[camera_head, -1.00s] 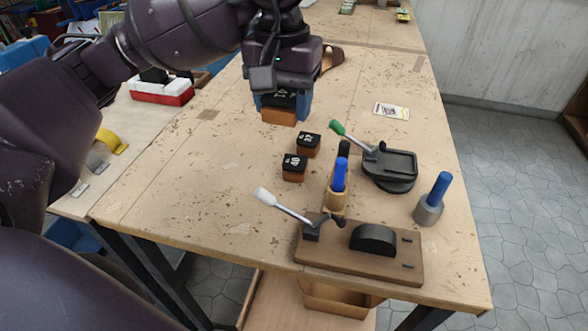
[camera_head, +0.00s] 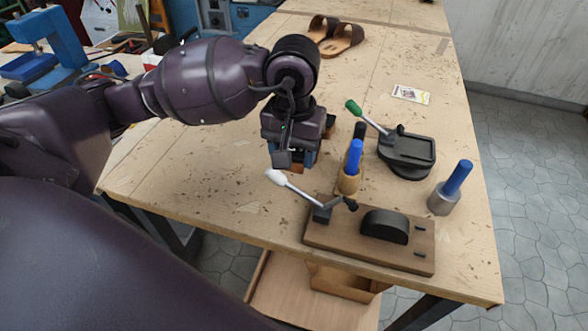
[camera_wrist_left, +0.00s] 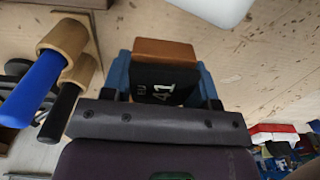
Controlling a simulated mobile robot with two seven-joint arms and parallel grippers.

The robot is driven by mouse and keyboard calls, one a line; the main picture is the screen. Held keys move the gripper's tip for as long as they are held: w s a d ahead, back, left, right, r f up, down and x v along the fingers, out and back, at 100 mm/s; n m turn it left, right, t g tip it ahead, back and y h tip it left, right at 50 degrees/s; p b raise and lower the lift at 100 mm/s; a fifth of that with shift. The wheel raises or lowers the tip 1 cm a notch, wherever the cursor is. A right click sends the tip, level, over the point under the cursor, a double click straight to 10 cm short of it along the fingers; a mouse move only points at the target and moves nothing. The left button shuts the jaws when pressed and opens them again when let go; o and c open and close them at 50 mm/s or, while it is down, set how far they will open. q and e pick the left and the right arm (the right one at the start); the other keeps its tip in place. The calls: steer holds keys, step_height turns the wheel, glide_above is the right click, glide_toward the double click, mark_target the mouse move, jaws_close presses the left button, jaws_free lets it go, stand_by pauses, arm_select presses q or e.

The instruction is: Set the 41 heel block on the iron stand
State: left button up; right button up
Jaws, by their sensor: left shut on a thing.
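My left gripper (camera_head: 293,160) is shut on the 41 heel block, a black block with a brown layer. Little of the block (camera_head: 297,169) shows below the fingers in the head view. In the left wrist view, the white "41" on the block (camera_wrist_left: 165,85) is readable between the blue fingers (camera_wrist_left: 163,80). A black stand (camera_head: 408,150) with a flat rimmed top and a green-knobbed lever, seemingly the iron stand, is to the right of the gripper. Its top is empty. My right gripper is not in view.
A wooden board (camera_head: 345,240) with a black dome and white-knobbed lever (camera_head: 276,177) lies in front, the knob close to my gripper. A blue-handled metal cylinder (camera_head: 443,200) is right. Sandals (camera_head: 345,38) lie behind.

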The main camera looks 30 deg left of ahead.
mark_target(294, 180)
arm_select(q)
steer(key=shift+f, duration=2.6)
steer(key=shift+f+b, duration=0.15)
steer(key=shift+b, duration=0.15)
steer(key=o, duration=1)
